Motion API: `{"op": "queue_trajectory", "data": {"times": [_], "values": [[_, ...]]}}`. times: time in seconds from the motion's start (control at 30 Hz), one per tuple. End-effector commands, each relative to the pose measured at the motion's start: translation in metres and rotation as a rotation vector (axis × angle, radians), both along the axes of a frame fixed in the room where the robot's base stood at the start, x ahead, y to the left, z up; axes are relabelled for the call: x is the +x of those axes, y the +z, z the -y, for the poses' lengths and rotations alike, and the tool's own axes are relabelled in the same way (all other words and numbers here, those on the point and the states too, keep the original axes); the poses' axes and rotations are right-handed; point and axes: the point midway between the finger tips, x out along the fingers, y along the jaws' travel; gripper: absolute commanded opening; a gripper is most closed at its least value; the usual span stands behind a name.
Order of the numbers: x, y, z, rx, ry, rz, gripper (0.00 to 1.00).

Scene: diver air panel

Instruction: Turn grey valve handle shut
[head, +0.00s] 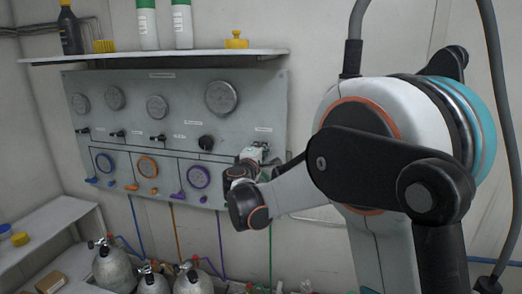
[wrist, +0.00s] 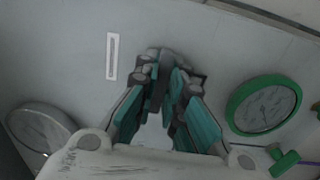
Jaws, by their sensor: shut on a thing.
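My gripper (wrist: 165,78) is at the panel in the wrist view, its teal-padded fingers closed around a grey valve handle (wrist: 160,57). The fingers hide most of the handle, so its exact angle cannot be told. In the head view my gripper (head: 257,153) is at the right part of the grey panel (head: 185,105), and my wrist hides the handle there.
A green-rimmed gauge (wrist: 264,105) and a green handle (wrist: 285,161) lie right of my gripper in the wrist view. A large round gauge (head: 221,98) is higher on the panel. A shelf (head: 150,57) with bottles overhangs it; gas cylinders (head: 114,268) stand below.

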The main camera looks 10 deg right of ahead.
Motion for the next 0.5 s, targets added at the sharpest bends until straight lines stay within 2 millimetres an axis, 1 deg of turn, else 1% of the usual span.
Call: {"op": "queue_trajectory", "data": {"times": [0.03,0.1,0.4,0.5], "values": [[-0.0008,-0.0016,0.0003,0.004,-0.001,0.0,0.16],[-0.0007,-0.0014,0.0003,0.004,-0.001,0.0,0.3],[-0.0005,-0.0007,0.0001,0.001,0.0,0.0,0.3],[-0.0035,-0.0004,-0.0021,0.001,0.001,0.0,0.3]]}}
